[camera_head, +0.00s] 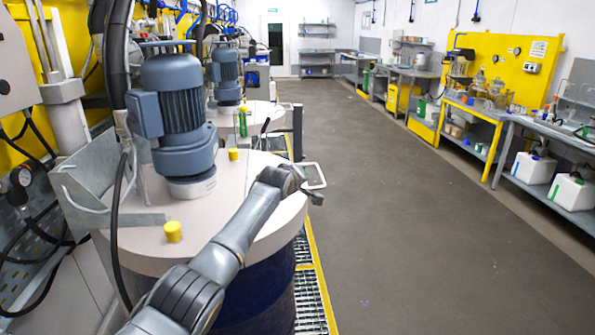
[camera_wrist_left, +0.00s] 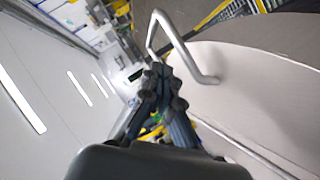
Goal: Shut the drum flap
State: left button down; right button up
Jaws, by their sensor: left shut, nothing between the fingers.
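The near drum is dark blue (camera_head: 262,290) with a pale round lid (camera_head: 215,215). A bent metal handle (camera_head: 316,177) stands at the lid's right edge. In the left wrist view the handle (camera_wrist_left: 180,50) rises from a pale panel (camera_wrist_left: 265,85); I cannot tell how far the flap stands open. My left arm reaches over the lid from the bottom of the head view. My left gripper (camera_head: 312,196) is shut and empty, close to the handle at the lid's edge. It also shows in the left wrist view (camera_wrist_left: 165,85), beside the handle; contact is unclear. My right gripper is not in view.
A blue-grey motor (camera_head: 180,110) stands on the lid, with yellow caps (camera_head: 173,231) near it. A second drum with a motor (camera_head: 226,75) is behind. A yellow-edged grating (camera_head: 310,290) runs along the drum's right side. The grey floor (camera_head: 390,220) beyond is clear.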

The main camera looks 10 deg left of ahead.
pick_arm(q)
jog(key=shift+w+d+f+b, duration=0.1)
jog(key=shift+d+f+b, duration=0.25)
jog(key=shift+f, duration=0.7)
